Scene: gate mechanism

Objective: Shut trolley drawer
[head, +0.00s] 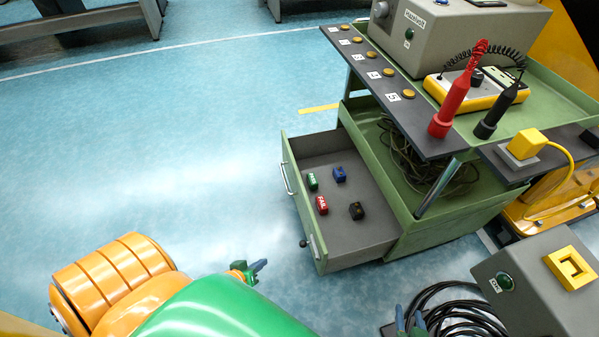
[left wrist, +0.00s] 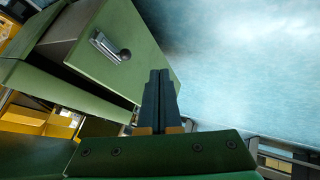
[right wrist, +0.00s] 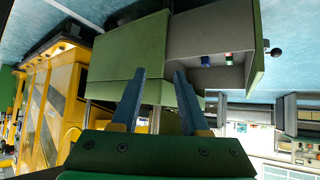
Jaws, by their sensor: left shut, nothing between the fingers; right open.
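The green trolley drawer (head: 345,205) stands pulled out to the left of the trolley (head: 440,215) in the head view. Its front panel has a silver bar handle (head: 289,178) and a dark knob (head: 304,243). In the left wrist view the drawer front (left wrist: 115,50) is close, beyond the fingers. My left gripper (head: 258,268) is shut and empty, in front of the drawer and to its lower left in the head view, apart from it. My right gripper (head: 410,322) is open and empty at the bottom edge. In the right wrist view the open drawer (right wrist: 212,55) shows beyond its fingers (right wrist: 157,82).
Small green, blue, red and black blocks (head: 340,174) lie in the drawer. A grey box (head: 540,280) and black cables (head: 455,315) are at lower right. A red probe (head: 450,105) and a yellow meter (head: 475,92) stand on the trolley. Floor left of the drawer is clear.

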